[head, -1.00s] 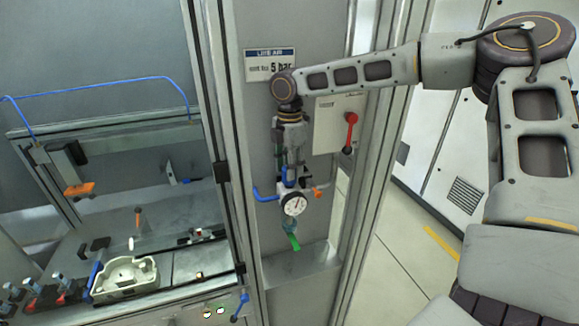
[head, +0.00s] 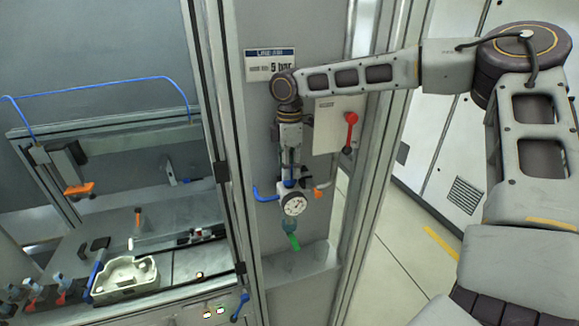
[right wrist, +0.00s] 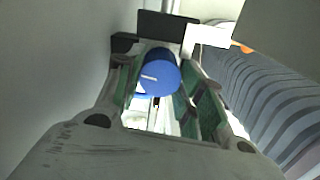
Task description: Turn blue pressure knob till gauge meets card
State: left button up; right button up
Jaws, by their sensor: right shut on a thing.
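The blue pressure knob (head: 289,183) sits on top of the regulator, just above the round white gauge (head: 294,204). My right gripper (head: 289,176) points down and is shut on the knob. In the right wrist view the knob (right wrist: 160,76), with a white mark on its face, lies between the two green-padded fingers. The gauge's dark needle is too small to read exactly. My left gripper is not in view.
A red lever (head: 351,130) is on a white box right of my right gripper. A blue hose elbow (head: 264,194) and an orange fitting (head: 319,191) flank the regulator. A green-tipped bowl (head: 291,232) hangs below. A bench with a pale tray (head: 126,277) is at left.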

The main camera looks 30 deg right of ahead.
jog(key=o, duration=1)
jog(key=shift+r, duration=5.95)
